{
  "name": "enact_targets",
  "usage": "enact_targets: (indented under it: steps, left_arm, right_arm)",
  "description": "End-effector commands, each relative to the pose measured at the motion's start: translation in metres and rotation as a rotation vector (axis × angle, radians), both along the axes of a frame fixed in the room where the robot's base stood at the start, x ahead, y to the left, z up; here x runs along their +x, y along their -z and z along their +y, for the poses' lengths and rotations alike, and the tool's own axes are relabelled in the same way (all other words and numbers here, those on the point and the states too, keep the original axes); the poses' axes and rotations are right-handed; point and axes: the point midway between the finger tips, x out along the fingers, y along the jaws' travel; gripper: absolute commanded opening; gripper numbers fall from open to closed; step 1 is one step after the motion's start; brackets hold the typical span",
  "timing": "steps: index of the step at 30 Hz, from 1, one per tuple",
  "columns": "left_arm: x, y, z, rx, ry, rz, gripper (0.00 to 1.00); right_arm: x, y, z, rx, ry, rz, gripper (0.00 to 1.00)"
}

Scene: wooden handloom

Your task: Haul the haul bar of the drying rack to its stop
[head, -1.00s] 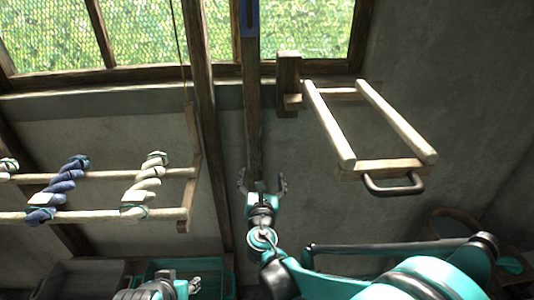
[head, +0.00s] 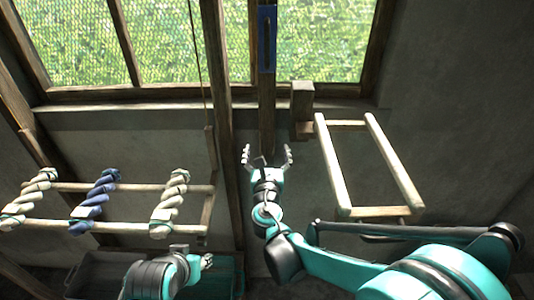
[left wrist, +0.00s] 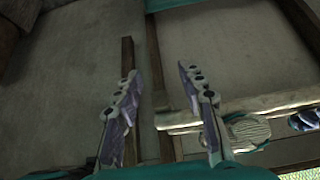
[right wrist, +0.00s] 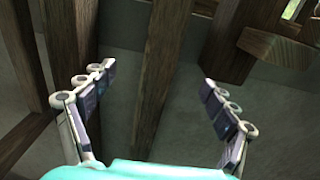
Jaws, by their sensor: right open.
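The drying rack (head: 130,187) hangs at the left of the head view, a wooden frame carrying skeins, with a cord rising from its right end. A blue piece with a dark upright bar (head: 267,40) sits high on a wooden post before the window; I cannot tell for sure that this is the haul bar. My right gripper (head: 267,155) is open and empty, below the blue piece, with the post between its fingers in the right wrist view (right wrist: 157,75). My left gripper (head: 206,260) is low, below the rack; in the left wrist view (left wrist: 158,75) it is open and empty.
A second wooden frame (head: 332,165) juts from the wall to the right of my right gripper, beside a wooden block (head: 302,100). A tall timber (head: 222,100) stands left of the post. Crates (head: 88,270) stand at the lower left.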

Motion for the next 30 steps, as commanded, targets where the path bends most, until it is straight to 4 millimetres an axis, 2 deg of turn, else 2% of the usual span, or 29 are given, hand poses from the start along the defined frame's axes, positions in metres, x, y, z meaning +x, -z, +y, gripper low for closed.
enact_targets:
  steps: [1,11,30]
  left_arm:
    - [0.000,-0.018,0.000,0.000,0.000,0.000,0.40]
    - [0.000,-0.082,0.000,0.000,0.000,0.000,0.40]
    - [0.000,-0.204,0.000,0.000,0.000,0.000,0.40]
  right_arm:
    - [0.000,-0.020,0.000,0.000,0.000,0.000,0.86]
    - [0.000,-0.092,0.000,0.000,0.000,0.000,0.86]
    - [0.000,-0.251,0.000,0.000,0.000,0.000,0.86]
